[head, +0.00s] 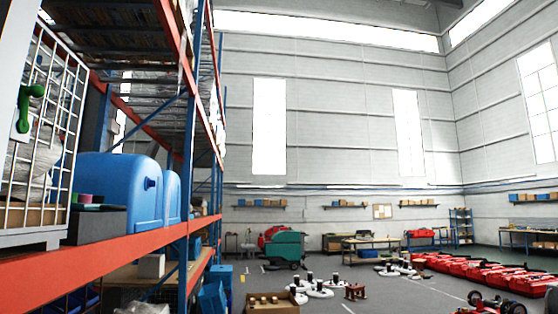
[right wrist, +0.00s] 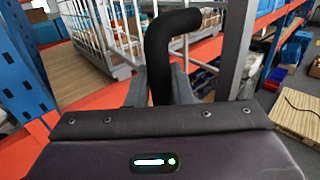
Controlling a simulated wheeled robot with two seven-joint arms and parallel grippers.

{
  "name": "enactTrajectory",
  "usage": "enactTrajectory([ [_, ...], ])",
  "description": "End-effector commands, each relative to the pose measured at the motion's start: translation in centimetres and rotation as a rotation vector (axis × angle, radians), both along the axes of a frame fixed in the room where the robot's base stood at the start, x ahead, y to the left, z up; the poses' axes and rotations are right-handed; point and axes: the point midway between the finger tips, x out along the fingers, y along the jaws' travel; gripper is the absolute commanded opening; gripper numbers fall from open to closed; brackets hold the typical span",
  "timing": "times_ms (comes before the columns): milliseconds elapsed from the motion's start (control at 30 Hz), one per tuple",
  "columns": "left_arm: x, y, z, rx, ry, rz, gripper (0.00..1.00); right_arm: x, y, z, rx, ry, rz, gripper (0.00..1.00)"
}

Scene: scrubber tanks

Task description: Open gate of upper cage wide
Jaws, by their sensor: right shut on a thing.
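The upper cage (head: 45,125) is a white wire cage on the orange shelf beam at the left edge of the head view. A green handle (head: 30,105) sits on a pale plate on its mesh. The cage's white wires also show behind my gripper in the right wrist view (right wrist: 100,30). My right gripper (right wrist: 160,88) is shut on a black bent handle (right wrist: 160,55), which stands up between the fingers and curves right at its top. I cannot tell how far the gate is open. My left gripper is in neither view.
A blue tank (head: 120,185) and a dark box (head: 95,224) stand beside the cage on the orange beam (head: 110,258). Blue rack uprights (head: 186,190) rise to the right. A grey post (right wrist: 236,45) stands right of my gripper.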

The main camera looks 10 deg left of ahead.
Motion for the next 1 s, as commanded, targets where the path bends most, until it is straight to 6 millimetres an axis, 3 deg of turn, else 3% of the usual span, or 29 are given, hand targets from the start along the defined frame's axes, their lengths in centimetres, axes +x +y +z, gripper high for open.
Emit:
enactTrajectory([
  [33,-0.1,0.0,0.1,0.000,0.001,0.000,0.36,-1.1,0.8,-0.4,-0.006,-0.021,0.013,0.00],
  [267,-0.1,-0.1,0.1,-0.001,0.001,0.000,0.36,-1.0,0.8,-0.4,-0.007,-0.021,0.012,0.00],
  [300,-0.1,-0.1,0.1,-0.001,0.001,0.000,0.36,-1.0,0.8,-0.4,-0.007,-0.021,0.013,0.24],
  [433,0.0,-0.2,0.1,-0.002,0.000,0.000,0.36,-1.0,0.8,-0.5,-0.010,-0.021,0.011,0.39],
  [767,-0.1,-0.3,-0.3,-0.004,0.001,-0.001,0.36,-1.0,0.4,-0.8,-0.014,-0.021,0.007,0.39],
  [1000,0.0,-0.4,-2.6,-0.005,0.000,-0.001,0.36,-2.4,-3.2,-0.6,0.002,-0.016,0.005,0.39],
])
